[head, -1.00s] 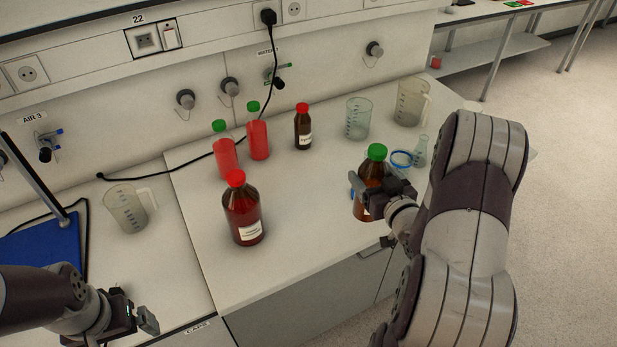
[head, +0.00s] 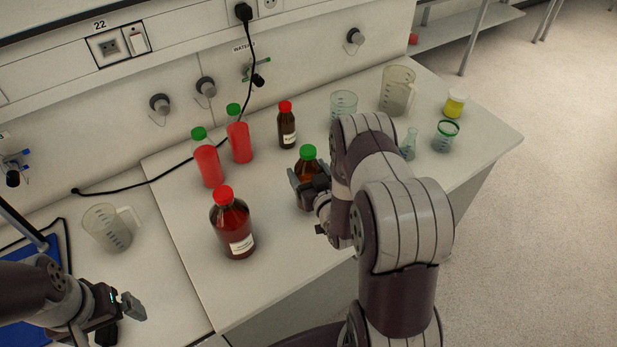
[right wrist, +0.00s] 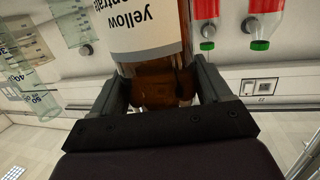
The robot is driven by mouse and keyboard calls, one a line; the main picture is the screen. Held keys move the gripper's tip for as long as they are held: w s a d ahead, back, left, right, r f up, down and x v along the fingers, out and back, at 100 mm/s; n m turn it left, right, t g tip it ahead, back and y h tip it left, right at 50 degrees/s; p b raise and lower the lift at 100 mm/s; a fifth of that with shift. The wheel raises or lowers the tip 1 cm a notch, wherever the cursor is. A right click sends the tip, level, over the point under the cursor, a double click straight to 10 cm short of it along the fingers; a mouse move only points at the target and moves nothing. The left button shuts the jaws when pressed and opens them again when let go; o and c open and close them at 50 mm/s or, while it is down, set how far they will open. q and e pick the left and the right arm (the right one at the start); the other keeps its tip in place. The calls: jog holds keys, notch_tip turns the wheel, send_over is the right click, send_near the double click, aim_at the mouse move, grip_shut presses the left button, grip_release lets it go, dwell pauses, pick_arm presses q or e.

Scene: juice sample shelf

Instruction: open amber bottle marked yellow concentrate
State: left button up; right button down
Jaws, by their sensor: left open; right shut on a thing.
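The amber bottle with a green cap (head: 308,152) is upright in the head view, near the middle of the bench. Its label, reading "yellow" and part of "concentrate", shows upside down in the right wrist view (right wrist: 148,32). My right gripper (head: 305,182) is shut around the bottle's body, one finger on each side; the right wrist view shows both fingers (right wrist: 160,85). Whether its base touches the bench is hidden. The cap is on. My left gripper (head: 122,312) is open and empty at the lower left, well apart from the bottle.
A large amber bottle with a red cap (head: 232,228) stands left of the held bottle. Two red bottles with green caps (head: 208,165) (head: 240,142) and a small red-capped bottle (head: 287,130) stand behind. Beakers (head: 397,92) and a yellow jar (head: 455,104) stand right; a jug (head: 108,230) stands left.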

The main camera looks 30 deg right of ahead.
jog(key=f, duration=0.2)
jog(key=shift+s+f, duration=0.3)
jog(key=shift+w+f, duration=0.15)
jog(key=shift+f, duration=0.05)
jog(key=shift+c, duration=0.6)
grip_release()
jog(key=shift+o, duration=0.6)
jog(key=shift+r, duration=0.15)
